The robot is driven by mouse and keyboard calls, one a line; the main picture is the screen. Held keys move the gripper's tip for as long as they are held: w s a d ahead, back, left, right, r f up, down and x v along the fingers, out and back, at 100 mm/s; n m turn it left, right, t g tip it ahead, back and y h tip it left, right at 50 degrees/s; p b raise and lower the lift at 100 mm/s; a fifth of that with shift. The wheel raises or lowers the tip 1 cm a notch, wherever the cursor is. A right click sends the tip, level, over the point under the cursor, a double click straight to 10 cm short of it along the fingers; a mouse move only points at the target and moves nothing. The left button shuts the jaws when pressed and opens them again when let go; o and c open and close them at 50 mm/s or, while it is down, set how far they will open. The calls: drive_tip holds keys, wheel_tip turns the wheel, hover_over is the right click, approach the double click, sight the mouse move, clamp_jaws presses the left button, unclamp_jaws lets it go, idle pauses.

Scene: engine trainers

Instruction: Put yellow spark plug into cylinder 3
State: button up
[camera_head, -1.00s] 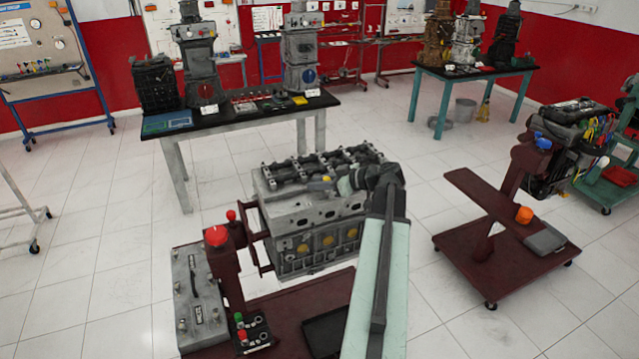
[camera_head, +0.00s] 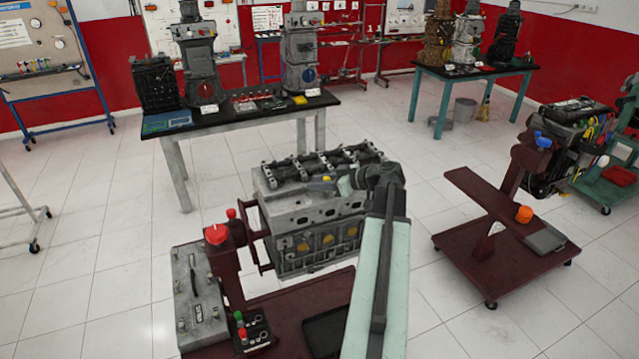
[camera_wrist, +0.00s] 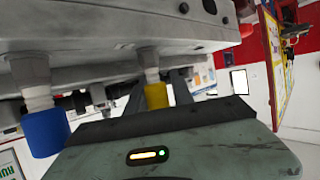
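In the wrist view, the yellow spark plug (camera_wrist: 156,95) lies between the dark fingers of my gripper (camera_wrist: 158,88), which look shut on it. Its pale shaft points up in the picture to the edge of the grey engine block (camera_wrist: 110,30). I cannot tell how deep the shaft sits in a hole. A blue spark plug (camera_wrist: 45,132) stands to the left, its pale shaft at the block. In the head view, my gripper (camera_head: 338,184) is at the upper side of the engine block (camera_head: 300,212); the plug is small there.
A black-topped table (camera_head: 240,112) is behind. Another dark red stand (camera_head: 475,200) is at the right. White floor lies between.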

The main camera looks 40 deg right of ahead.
drive_tip(key=p+v, duration=0.3)
drive_tip(key=v, duration=0.4)
drive_tip(key=shift+s+d, duration=0.15)
drive_tip(key=shift+s, duration=0.2)
